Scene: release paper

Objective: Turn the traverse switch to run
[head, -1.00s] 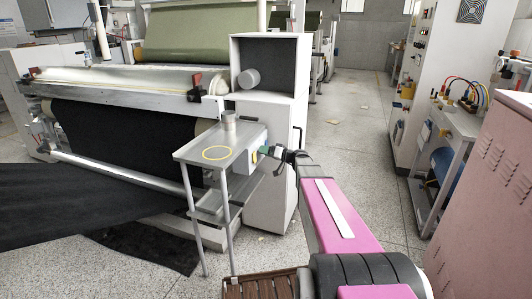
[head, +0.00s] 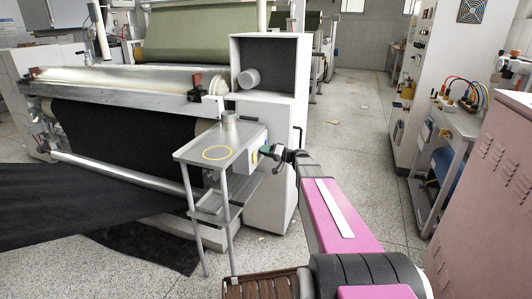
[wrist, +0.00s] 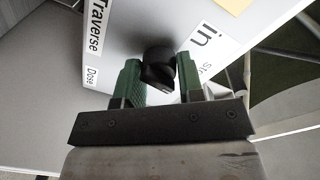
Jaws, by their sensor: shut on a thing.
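The traverse switch is a black round knob (wrist: 157,62) on a pale control panel (wrist: 130,30). My gripper (wrist: 158,80) has green fingers, one on each side of the knob, and is shut on it. A turned label (wrist: 207,42) on the right is partly cut off, and the run mark cannot be made out. In the head view my gripper (head: 268,151) is at the side of the small control box (head: 252,158), and the knob is hidden there.
A white machine cabinet (head: 268,190) stands behind. A pink cabinet (head: 485,200) is at the right. Floor between them is open.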

